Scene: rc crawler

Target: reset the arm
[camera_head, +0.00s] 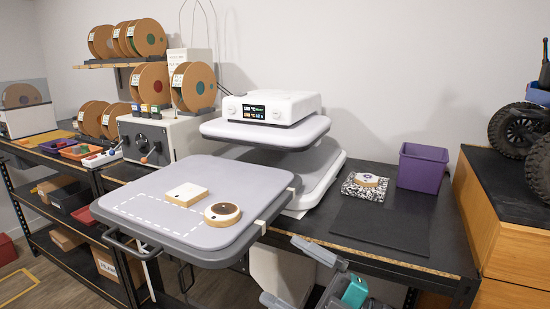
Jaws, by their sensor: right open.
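My right gripper (284,270) is at the bottom centre of the head view. It has grey fingers and a teal part on its body. Its jaws are apart and I see nothing between them. It is in front of the black bench, right of the heat press's grey lower plate (240,182). The lower part of this arm is cut off by the frame's bottom edge. My left gripper is not in the view.
A square block (187,194) and a round piece (222,213) lie on the plate. A black mat (380,228), a patterned pad (365,186) and a purple bin (422,167) are on the bench. A wheeled vehicle (520,130) stands on a wooden cabinet at right.

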